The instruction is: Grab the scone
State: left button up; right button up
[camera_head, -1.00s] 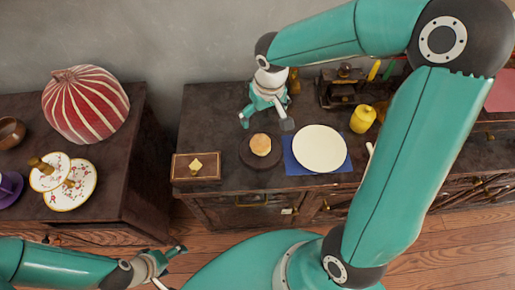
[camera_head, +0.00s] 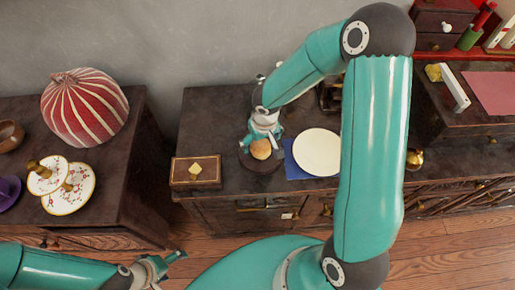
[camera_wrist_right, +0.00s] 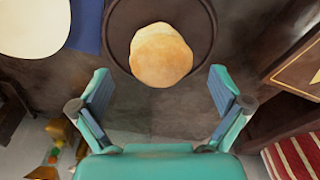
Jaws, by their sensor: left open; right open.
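The scone (camera_head: 261,149) is round and golden brown and sits on a dark round board (camera_head: 262,164) on the middle cabinet. It also shows in the right wrist view (camera_wrist_right: 161,55), on the board (camera_wrist_right: 205,22), just beyond the open fingers. My right gripper (camera_head: 263,139) is open and empty, low over the cabinet right behind the scone; its fingers (camera_wrist_right: 160,98) stand apart with the scone ahead of the gap between them. My left gripper (camera_head: 178,262) is open and empty at the bottom left, away from the cabinet.
A white plate (camera_head: 317,152) on a blue cloth (camera_head: 292,167) lies right of the scone. A dark box (camera_head: 196,178) with a yellow piece on its lid stands left. A striped red vase (camera_head: 84,106) and tiered stand (camera_head: 72,190) are on the left cabinet.

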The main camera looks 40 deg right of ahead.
jog(key=shift+w+f, duration=0.15)
jog(key=shift+f, duration=1.3)
jog(key=c, duration=1.3)
jog(key=shift+o, duration=0.2)
jog(key=shift+r, duration=0.15)
